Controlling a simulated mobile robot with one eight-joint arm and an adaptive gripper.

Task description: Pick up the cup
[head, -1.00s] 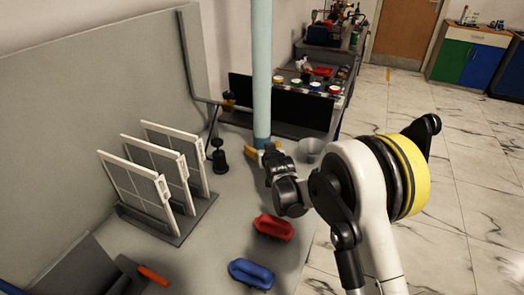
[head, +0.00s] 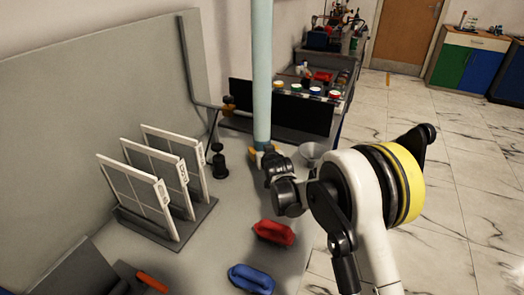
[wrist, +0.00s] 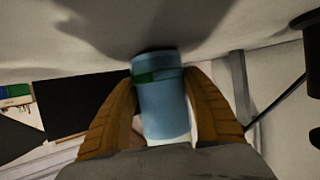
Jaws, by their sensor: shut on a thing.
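In the wrist view my gripper (wrist: 165,110) has its two orange-brown fingers shut on a light blue cylinder (wrist: 160,100) with a green band near one end. The fingers lie along its two sides, and my palm hides part of it. A shadow falls on the grey surface beside its banded end; I cannot tell whether they touch. In the head view the gripper (head: 262,156) is at the foot of a tall pale blue tube (head: 262,75). I cannot tell whether the cylinder is part of this tube. A grey, cup-like vessel (head: 312,152) stands just right of the gripper.
Left on the bench are a rack of white framed panels (head: 160,180) and a small black stand (head: 218,163). A red brush (head: 273,232) and a blue brush (head: 251,279) lie nearer. A black panel (head: 280,105) stands behind. The tiled floor at right looks clear.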

